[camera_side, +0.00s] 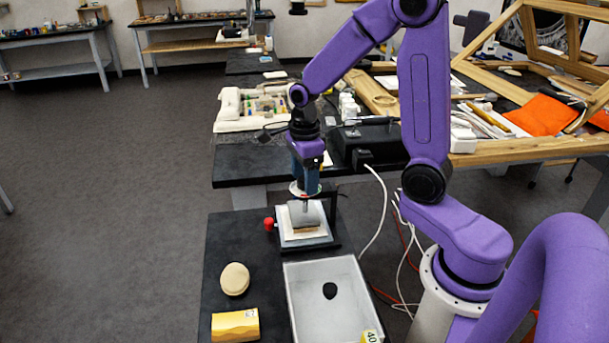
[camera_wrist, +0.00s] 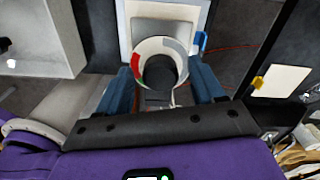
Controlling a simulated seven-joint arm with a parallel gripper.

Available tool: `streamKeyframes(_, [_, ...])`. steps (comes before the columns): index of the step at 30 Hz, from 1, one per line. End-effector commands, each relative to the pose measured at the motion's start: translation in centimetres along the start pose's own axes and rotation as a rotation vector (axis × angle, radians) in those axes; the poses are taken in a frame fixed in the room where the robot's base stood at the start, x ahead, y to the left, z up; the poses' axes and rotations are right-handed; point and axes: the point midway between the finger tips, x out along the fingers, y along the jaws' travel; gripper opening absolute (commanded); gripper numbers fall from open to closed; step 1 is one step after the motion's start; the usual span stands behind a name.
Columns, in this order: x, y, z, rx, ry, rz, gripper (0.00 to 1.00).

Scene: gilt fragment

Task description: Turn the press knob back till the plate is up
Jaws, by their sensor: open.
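The small press stands on the dark bench below my arm, with a black frame (camera_side: 334,218) and a pale base (camera_side: 288,238). A grey rounded piece (camera_side: 303,213) sits low in it, above a brown-gold strip (camera_side: 305,230); I cannot tell whether they touch. At its top is a white ring with red and green marks (camera_wrist: 138,62), around a dark round knob (camera_wrist: 160,72). My gripper (camera_wrist: 164,88) points down over the press, its blue fingers apart on either side of the knob. Contact with the knob is not clear. A red knob (camera_side: 269,224) sticks out at the press's left side.
A pale tray (camera_side: 291,290) with a dark oval piece (camera_side: 329,290) lies in front of the press. A beige round object (camera_side: 235,279) and a gold block (camera_side: 235,325) lie to its left. A black box (camera_side: 367,143) stands on the bench behind. A white cable hangs at right.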

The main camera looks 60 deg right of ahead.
Motion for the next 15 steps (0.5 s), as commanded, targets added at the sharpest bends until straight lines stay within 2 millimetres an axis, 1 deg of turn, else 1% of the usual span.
streamKeyframes(5, [-0.01, 0.0, -0.01, 0.0, 0.0, 0.0, 0.68])
streamKeyframes(6, [-0.01, -0.01, -0.01, 0.0, 0.0, 0.0, 0.55])
streamKeyframes(8, [-0.02, -0.01, -0.01, 0.0, 0.0, 0.0, 0.35])
streamKeyframes(9, [-0.02, -0.01, -0.01, 0.0, 0.0, 0.0, 0.22])
streamKeyframes(10, [-0.02, -0.01, -0.01, 0.0, 0.0, 0.0, 0.12])
streamKeyframes(15, [-0.04, -0.01, -0.01, -0.002, 0.0, 0.0, 0.11])
